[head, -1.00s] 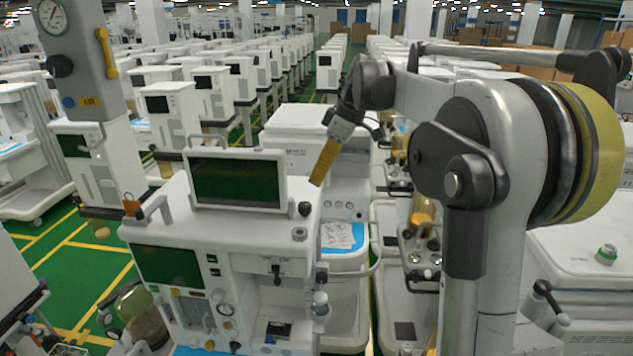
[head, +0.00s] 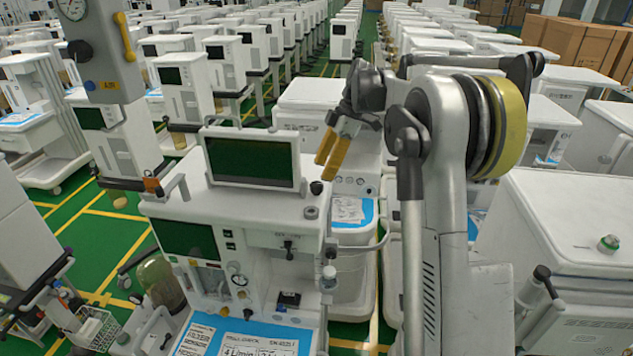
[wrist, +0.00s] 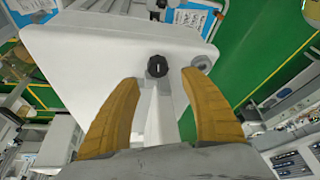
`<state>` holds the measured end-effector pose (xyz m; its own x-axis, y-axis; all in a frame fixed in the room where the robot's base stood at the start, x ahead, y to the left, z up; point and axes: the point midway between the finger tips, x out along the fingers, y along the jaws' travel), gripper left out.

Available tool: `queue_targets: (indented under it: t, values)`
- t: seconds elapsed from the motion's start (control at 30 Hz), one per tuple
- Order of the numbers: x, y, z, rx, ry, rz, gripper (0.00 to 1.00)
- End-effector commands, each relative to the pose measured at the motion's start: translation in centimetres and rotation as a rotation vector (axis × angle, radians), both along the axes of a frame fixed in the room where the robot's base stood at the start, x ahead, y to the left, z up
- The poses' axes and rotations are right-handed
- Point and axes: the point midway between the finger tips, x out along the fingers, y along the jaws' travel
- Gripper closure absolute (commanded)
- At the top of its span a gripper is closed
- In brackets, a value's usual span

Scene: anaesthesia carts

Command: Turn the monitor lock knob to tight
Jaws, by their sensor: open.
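The monitor lock knob (head: 317,187) is a small black knob by the lower right corner of the dark-screened monitor (head: 252,161), above the white cart top (head: 262,207). In the wrist view the knob (wrist: 157,66) is round and ridged, with a pale line on its face. My gripper (head: 329,166) has yellow fingers pointing down, just above and right of the knob in the head view. In the wrist view my gripper (wrist: 160,78) is open. The knob shows between and slightly beyond the fingertips, with no contact visible.
A grey round fitting (head: 311,212) sits on the cart top near the knob, also in the wrist view (wrist: 201,63). A grey column with a gauge and yellow handle (head: 125,36) stands at left. Another white cart (head: 560,230) is close on the right. Rows of carts fill the background.

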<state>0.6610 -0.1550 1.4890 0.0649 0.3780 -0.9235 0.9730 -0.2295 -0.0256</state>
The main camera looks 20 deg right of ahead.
Motion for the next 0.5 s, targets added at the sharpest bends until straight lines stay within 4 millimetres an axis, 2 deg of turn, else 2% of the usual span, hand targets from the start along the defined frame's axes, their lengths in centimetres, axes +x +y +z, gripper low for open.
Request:
queue_targets:
  t: [0.23,0.5]
  values:
    - [0.3,1.7,-4.0,0.000,0.000,-0.001,0.47]
    - [0.4,2.3,-5.5,0.000,0.000,-0.003,0.47]
